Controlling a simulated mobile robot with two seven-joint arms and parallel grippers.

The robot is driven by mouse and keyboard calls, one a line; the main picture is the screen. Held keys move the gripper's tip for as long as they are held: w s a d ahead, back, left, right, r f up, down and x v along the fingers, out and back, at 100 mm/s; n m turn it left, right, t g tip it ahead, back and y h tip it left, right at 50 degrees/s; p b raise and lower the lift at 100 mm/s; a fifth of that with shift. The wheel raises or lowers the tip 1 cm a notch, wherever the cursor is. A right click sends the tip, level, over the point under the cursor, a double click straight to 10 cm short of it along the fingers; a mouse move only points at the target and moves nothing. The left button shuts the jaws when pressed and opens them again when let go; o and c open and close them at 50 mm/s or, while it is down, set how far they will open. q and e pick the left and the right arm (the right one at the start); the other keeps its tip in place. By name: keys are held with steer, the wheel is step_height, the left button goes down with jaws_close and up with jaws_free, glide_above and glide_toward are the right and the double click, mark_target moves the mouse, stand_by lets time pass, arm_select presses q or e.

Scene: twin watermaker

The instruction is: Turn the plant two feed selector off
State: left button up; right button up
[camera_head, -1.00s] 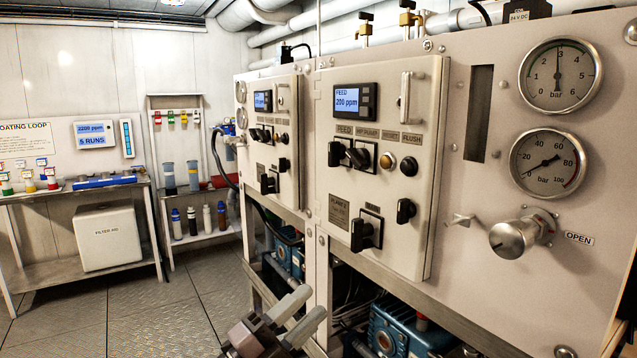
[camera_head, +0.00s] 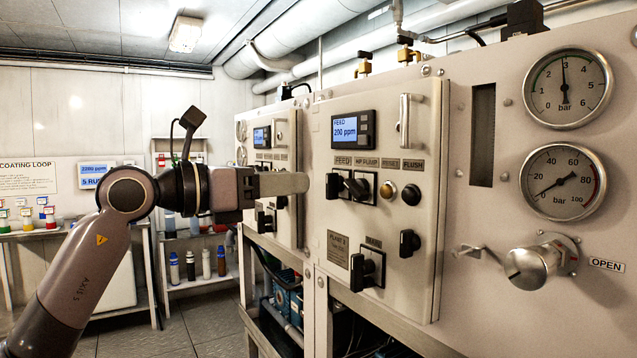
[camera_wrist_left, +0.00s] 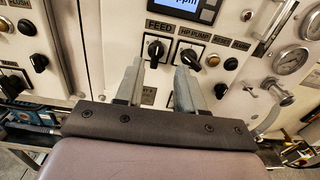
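The plant two feed selector (camera_head: 334,186) is a black knob under the FEED label on the nearer cabinet. It also shows in the left wrist view (camera_wrist_left: 156,49), just beyond and between the fingertips. My left gripper (camera_head: 302,183) is level with it, a short way to its left and pointing at it. In the left wrist view my left gripper (camera_wrist_left: 159,72) has its two grey fingers apart with nothing between them. I see a small gap to the knob in the head view. My right gripper is in neither view.
The HP PUMP knob (camera_head: 360,187) sits close to the right of the feed selector. A display (camera_head: 353,129) reading FEED 200 ppm is above. A lower black knob (camera_head: 364,268) and a handle (camera_head: 408,120) stick out from the nearer cabinet. A second cabinet (camera_head: 283,214) stands behind my gripper.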

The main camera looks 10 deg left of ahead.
mark_target(327, 177)
arm_select(q)
steer(key=p+x, duration=0.1)
steer(key=x, duration=0.6)
steer(key=shift+w+a+r+p, duration=0.15)
steer(key=shift+a+r+p, duration=0.05)
steer(key=shift+p, duration=0.15)
jaws_close()
